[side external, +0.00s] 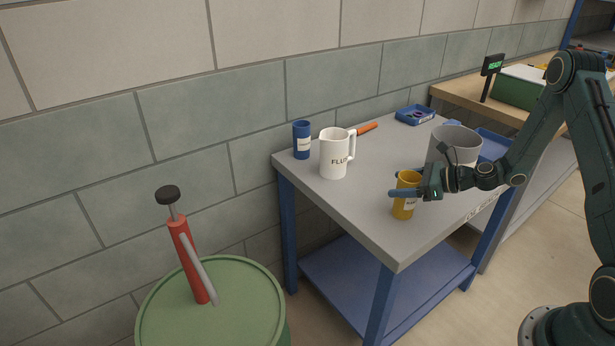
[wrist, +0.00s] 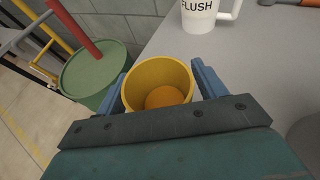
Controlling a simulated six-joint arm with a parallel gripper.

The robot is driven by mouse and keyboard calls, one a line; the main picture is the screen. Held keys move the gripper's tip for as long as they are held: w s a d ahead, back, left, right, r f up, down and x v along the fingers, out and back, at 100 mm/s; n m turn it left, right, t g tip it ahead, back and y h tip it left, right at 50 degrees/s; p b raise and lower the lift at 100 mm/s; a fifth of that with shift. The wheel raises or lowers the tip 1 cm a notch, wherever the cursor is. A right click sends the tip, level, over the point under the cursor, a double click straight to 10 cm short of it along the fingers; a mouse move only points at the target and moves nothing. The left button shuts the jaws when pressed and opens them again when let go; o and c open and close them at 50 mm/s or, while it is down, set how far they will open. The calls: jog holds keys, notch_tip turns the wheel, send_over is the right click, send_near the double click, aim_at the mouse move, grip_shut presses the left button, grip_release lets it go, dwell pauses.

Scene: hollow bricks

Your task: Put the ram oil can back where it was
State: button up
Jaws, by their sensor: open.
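A yellow can (side external: 403,211) with a pale label stands upright on the grey bench top, near its front edge. Its open top and orange inside show in the wrist view (wrist: 165,97). My gripper (side external: 402,192) is open, with its blue fingers on either side of the yellow can; I cannot tell if they touch it. A blue can (side external: 302,146) with a pale label stands at the bench's back left corner. The labels are too small to read, so I cannot tell which can is the ram oil can.
A white jug (side external: 333,160) marked FLUSH stands beside the blue can, with an orange-handled tool (side external: 367,128) behind it. A grey bin (side external: 452,148) and a small blue tray (side external: 415,115) are farther right. A green drum (side external: 240,300) with a red pump (side external: 190,262) stands left of the bench.

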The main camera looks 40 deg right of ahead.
jog(key=v, duration=1.2)
jog(key=shift+r, duration=0.1)
dwell(0.4)
jog(key=s+a+r+n+g+h, duration=0.1)
jog(key=s+a+r+n+g, duration=0.15)
jog(key=a+r+n, duration=0.4)
jog(key=s+a+r+n+g+h, duration=0.1)
jog(key=a+r+n+g, duration=0.3)
jog(key=a+n, duration=0.45)
jog(key=s+a+r+n+h, duration=0.2)
jog(key=s+r+n, duration=0.2)
jog(key=s+n, duration=0.3)
jog(key=s+a+r+n+h, duration=0.1)
jog(key=s+r+n+h, duration=0.1)
jog(key=s+r+n, duration=0.3)
jog(key=shift+s+a+r+n+h, duration=0.15)
jog(key=shift+s+a+n+h, duration=0.25)
jog(key=shift+s+n, duration=1.5)
jog(key=shift+s+m, duration=0.45)
jog(key=shift+m, duration=0.05)
